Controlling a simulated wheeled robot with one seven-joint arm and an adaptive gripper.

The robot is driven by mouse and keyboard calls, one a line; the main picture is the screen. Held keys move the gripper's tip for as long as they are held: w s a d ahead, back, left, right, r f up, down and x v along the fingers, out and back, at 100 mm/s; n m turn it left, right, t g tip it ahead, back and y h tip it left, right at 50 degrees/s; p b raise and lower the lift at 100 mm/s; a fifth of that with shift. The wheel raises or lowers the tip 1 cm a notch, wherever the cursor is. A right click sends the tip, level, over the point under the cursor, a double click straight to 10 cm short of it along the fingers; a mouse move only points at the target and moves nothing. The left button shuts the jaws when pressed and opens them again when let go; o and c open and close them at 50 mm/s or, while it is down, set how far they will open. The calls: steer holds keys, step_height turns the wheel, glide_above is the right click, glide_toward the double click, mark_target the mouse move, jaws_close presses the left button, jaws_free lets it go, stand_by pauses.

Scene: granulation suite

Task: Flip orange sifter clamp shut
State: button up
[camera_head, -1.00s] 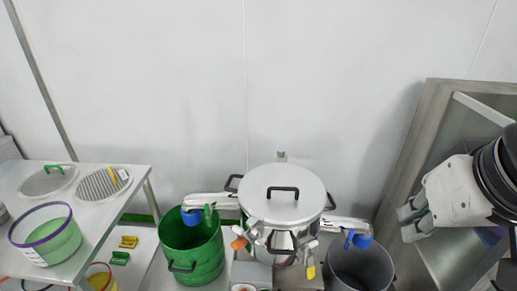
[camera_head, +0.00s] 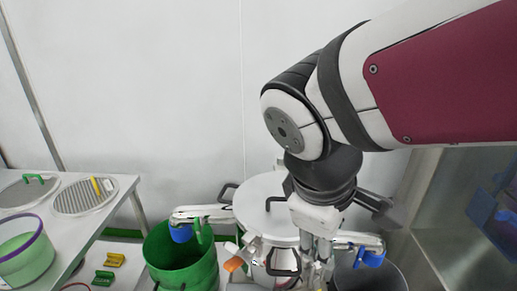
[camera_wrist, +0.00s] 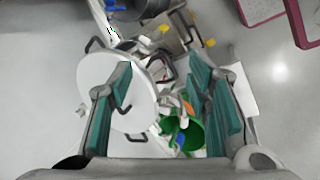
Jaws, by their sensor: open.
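The steel sifter (camera_head: 262,207) has a round lid with a black handle; the lid also shows in the wrist view (camera_wrist: 105,82). Its orange clamp (camera_head: 234,264) sticks out at the front left of the sifter and appears as a small orange spot in the wrist view (camera_wrist: 188,108). I cannot tell its exact angle. My gripper (camera_head: 318,262) points down over the front right of the sifter, to the right of the orange clamp and apart from it. In the wrist view its teal-padded fingers (camera_wrist: 158,82) are spread, with nothing held between them.
A green drum (camera_head: 182,262) stands left of the sifter and a grey drum (camera_head: 365,280) right of it, under spouts with blue ends. A table (camera_head: 112,207) with sieves is at the left. A steel frame (camera_head: 425,180) stands at the right.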

mark_target(228, 264)
steer(key=a+f+n+b, duration=1)
steer(key=a+f+n, duration=0.8)
steer(key=a+f, duration=0.45)
steer(key=shift+t, duration=0.4)
steer(key=w+d, duration=0.1)
steer(key=w, duration=0.2)
steer(key=w+d+r, duration=0.1)
steer(key=w+d, duration=0.2)
steer(key=w, duration=0.2)
steer(key=shift+w+d+r, duration=0.2)
steer(key=shift+w+r, duration=0.05)
steer(key=shift+w, duration=0.1)
steer(key=shift+w+d+f, duration=0.1)
steer(key=shift+w+d, duration=0.05)
steer(key=shift+w, duration=0.1)
steer(key=shift+w+f, duration=0.15)
steer(key=shift+f, duration=0.35)
jaws_close()
